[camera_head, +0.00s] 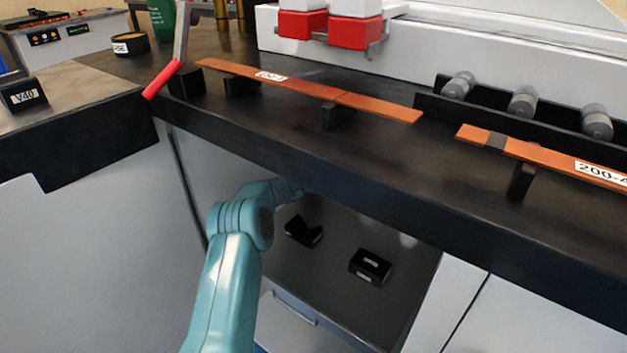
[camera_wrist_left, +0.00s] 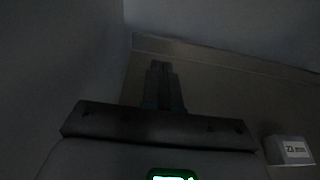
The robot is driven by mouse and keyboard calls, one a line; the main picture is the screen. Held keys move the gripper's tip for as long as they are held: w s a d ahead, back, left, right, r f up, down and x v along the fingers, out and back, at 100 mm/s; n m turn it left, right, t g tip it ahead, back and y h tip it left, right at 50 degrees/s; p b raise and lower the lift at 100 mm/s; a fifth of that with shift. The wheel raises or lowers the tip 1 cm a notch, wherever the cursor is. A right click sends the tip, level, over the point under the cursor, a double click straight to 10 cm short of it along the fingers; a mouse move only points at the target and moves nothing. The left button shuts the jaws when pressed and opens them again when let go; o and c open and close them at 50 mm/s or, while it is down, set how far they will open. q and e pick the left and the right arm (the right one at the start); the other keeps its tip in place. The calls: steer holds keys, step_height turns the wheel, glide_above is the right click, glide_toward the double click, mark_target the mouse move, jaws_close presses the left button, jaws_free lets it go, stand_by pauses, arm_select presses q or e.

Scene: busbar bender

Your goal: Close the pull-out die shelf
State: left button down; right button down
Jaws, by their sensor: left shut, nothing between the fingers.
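The pull-out die shelf (camera_head: 385,305) shows in the head view as a dark tray below the black bench top. Two black dies lie on it: a notched one (camera_head: 303,231) and a blocky one (camera_head: 370,267). My teal left arm reaches in over the shelf's left part, and its gripper is hidden under the bench edge in the head view. In the dark left wrist view, my left gripper (camera_wrist_left: 161,72) has its fingers together and empty, above the dark shelf surface (camera_wrist_left: 225,100). Whether it touches anything is unclear. My right gripper is not in view.
The bench top's front edge (camera_head: 330,180) overhangs the shelf. Copper bars (camera_head: 270,78) rest on black supports above it. A pale panel with a handle (camera_head: 290,308) is below the shelf. A labelled block (camera_wrist_left: 290,150) lies at the wrist view's lower right.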

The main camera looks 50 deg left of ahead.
arm_select(q)
steer(key=v, duration=0.7)
steer(key=shift+r, duration=0.1)
steer(key=shift+s, duration=0.4)
